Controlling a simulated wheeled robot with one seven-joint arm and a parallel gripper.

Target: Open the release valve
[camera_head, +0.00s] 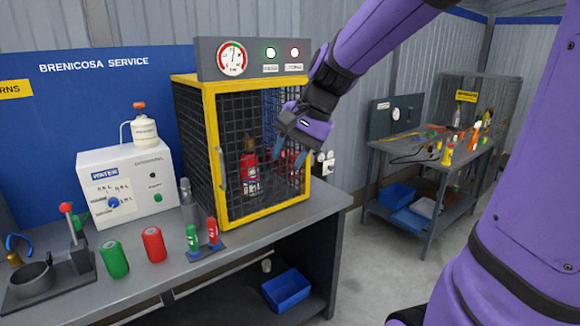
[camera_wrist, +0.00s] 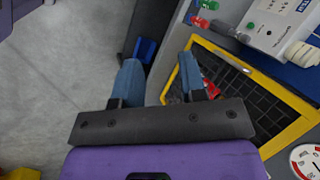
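My gripper (camera_head: 288,155) hangs at the right front of the yellow-framed mesh cage (camera_head: 212,150), its blue fingers pointing down. In the wrist view the fingers (camera_wrist: 160,72) stand apart with nothing between them. A small white fitting with dark parts (camera_head: 326,162) shows by the cage's right side, just right of my gripper; I cannot tell for sure that it is the release valve. A red extinguisher (camera_head: 251,170) stands inside the cage, and more red shows behind my fingers. The cage door with its grey handle (camera_head: 222,168) looks shut.
A gauge (camera_head: 233,58) and green and red lamps top the cage. Left on the bench are a white box (camera_head: 128,182) with a blue knob, green (camera_head: 114,259) and red (camera_head: 153,244) cylinders, and a small lever stand (camera_head: 75,240). A cluttered second bench (camera_head: 425,150) stands right, across clear floor.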

